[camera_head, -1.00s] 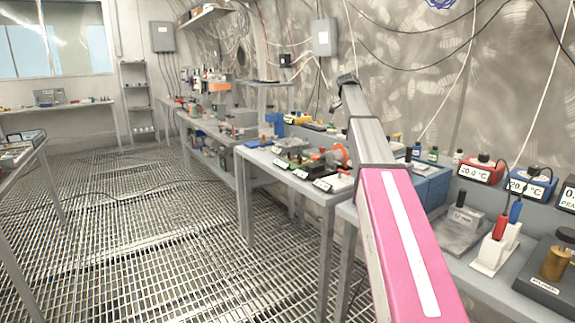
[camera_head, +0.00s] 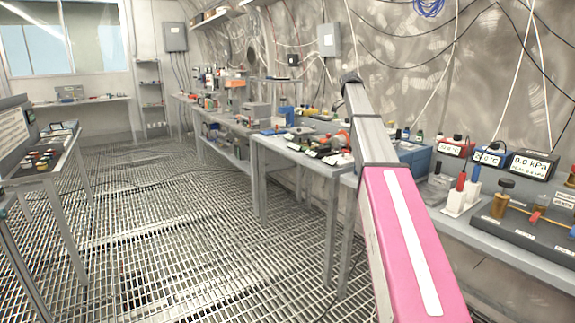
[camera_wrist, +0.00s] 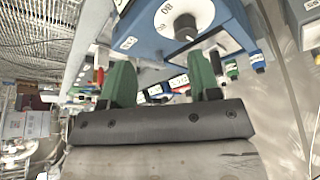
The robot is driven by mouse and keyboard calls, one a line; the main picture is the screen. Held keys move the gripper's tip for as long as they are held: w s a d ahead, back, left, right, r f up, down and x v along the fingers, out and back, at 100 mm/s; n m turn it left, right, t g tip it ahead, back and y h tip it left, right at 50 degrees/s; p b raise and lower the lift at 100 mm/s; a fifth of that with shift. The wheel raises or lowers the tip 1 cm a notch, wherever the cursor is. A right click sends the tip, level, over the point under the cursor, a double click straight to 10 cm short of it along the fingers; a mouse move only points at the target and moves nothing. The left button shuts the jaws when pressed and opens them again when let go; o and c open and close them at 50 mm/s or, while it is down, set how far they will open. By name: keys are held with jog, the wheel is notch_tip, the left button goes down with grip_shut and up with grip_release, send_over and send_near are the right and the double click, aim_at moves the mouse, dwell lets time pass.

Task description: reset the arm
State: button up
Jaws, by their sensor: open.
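My arm, with a pink link and grey links, reaches forward over the right-hand bench in the head view. In the wrist view my gripper (camera_wrist: 163,85) shows two green fingers well apart, with nothing between them. Beyond the fingers is a blue box with a white dial and black knob (camera_wrist: 184,27). Small bottles with blue and green caps (camera_wrist: 232,68) stand beside it. In the head view my gripper cannot be made out at the arm's far end.
The right bench (camera_head: 470,232) carries a red display box (camera_head: 455,147), a blue display box (camera_head: 488,156), a black kPa box (camera_head: 530,164) and a white holder (camera_head: 460,200). A left table (camera_head: 62,150) holds instruments. The grated floor (camera_head: 180,220) between is clear.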

jog(key=s+a+f+n+y, duration=0.1)
jog(key=s+a+f+n, duration=0.15)
jog(key=s+f, duration=0.6)
jog(key=s+a+f+n, duration=0.2)
jog(key=s+f+n, duration=0.15)
jog(key=f, duration=0.95)
jog(key=s+a+f+n+y, duration=0.1)
jog(key=s+a+f+n, duration=0.3)
jog(key=f, duration=0.7)
jog(key=s+a+f+n+y, duration=0.1)
jog(key=s+f+n, duration=0.3)
jog(key=s+f, duration=0.5)
jog(key=s+a+f+n+y, duration=0.1)
jog(key=s+a+f+n, duration=0.3)
jog(key=s, duration=1.2)
notch_tip(320, 180, down, 5)
jog(key=shift+r+n, duration=0.1)
jog(key=shift+n, duration=0.5)
